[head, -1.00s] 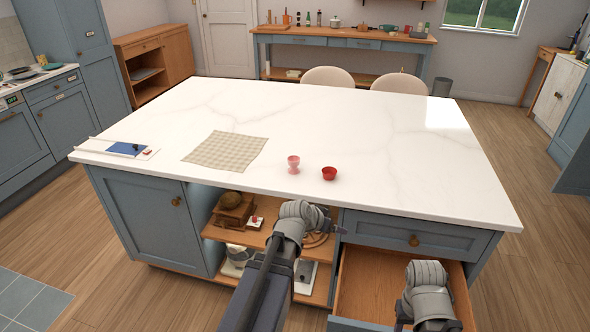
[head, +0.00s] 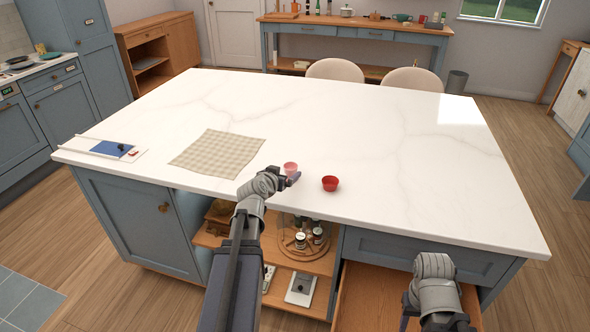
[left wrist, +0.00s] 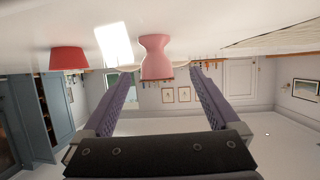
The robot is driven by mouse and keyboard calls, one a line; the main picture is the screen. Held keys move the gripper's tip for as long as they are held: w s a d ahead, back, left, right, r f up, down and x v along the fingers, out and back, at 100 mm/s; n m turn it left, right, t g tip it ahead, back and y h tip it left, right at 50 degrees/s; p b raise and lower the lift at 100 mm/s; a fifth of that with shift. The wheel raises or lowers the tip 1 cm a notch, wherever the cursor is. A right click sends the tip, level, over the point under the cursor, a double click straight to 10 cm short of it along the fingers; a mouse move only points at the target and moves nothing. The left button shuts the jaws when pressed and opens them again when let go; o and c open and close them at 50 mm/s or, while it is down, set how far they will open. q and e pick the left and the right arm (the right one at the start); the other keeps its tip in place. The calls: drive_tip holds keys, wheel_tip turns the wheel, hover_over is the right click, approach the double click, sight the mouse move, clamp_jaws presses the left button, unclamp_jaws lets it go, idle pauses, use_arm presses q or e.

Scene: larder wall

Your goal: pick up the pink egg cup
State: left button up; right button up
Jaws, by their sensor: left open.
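The pink egg cup (head: 290,168) stands on the white island top near its front edge. My left gripper (head: 291,178) is just in front of it and hides its lower part in the head view. In the left wrist view, which looks upside down, the egg cup (left wrist: 155,57) is between the two spread purple fingers (left wrist: 155,70), near their tips. The left gripper is open and empty. My right gripper (head: 406,314) hangs low over the open drawer at the lower right; its jaws are mostly hidden.
A red bowl (head: 330,183) stands close to the right of the egg cup; it also shows in the left wrist view (left wrist: 67,59). A checked cloth (head: 218,152) lies to the left. The open drawer (head: 358,296) juts out below. The island top behind is clear.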

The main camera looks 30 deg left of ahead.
sight(292, 166)
use_arm(q)
drive_tip(key=shift+w+a+r, duration=0.1)
drive_tip(key=shift+b+x, duration=0.5)
drive_tip(key=shift+x, duration=0.6)
drive_tip(key=shift+d+b+x, duration=0.2)
drive_tip(key=shift+b+x, duration=0.25)
drive_tip(key=shift+x, duration=1)
drive_tip(key=shift+d+b+x, duration=0.15)
drive_tip(key=shift+b+x, duration=0.25)
drive_tip(key=shift+x, duration=1)
drive_tip(key=shift+r, duration=0.3)
drive_tip(key=shift+c, duration=0.3)
clamp_jaws()
wheel_tip(292, 166, up, 10)
drive_tip(key=p, duration=1)
